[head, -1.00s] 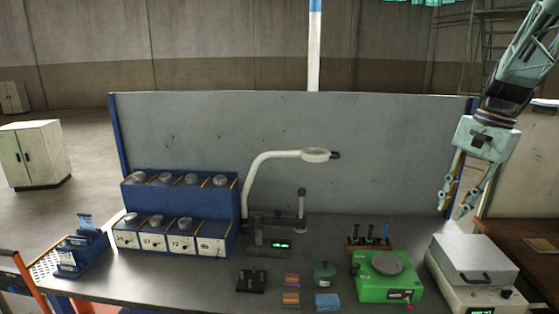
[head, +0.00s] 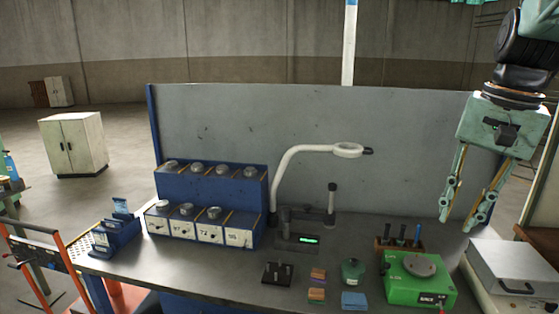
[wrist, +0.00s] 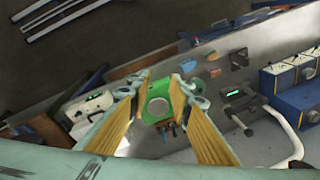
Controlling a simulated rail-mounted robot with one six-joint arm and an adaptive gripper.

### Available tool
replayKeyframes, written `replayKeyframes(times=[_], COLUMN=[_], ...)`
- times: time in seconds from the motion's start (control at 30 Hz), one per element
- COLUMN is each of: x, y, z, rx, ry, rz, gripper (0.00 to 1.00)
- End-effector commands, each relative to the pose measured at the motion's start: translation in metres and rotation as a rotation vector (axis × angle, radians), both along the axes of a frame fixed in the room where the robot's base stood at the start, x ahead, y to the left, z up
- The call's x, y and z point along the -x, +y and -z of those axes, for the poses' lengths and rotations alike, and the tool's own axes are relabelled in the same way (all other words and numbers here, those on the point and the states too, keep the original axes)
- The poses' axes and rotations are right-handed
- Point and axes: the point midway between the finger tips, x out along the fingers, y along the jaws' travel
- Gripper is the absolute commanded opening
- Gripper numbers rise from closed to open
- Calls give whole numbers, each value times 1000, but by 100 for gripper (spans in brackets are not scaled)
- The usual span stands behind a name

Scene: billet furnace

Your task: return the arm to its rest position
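My gripper (head: 458,222) hangs at the right of the head view, above the back right part of the bench. Its two fingers point down and stand apart, with nothing between them. In the wrist view my gripper (wrist: 157,90) also shows open, its yellow-lined fingers spread. The green device with a round plate (wrist: 158,104) lies beyond the fingers, clearly apart from them. No held object shows in either view.
A grey panel (head: 400,130) stands behind. Open floor lies left.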

Motion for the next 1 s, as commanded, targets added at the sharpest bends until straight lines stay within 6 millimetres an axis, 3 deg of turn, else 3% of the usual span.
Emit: replayKeyframes(times=[0.5,1.0], x=[70,144], y=[72,122], z=[4,24], rx=[71,135], ry=[-59,-120], rz=[-215,-420], gripper=[19,19])
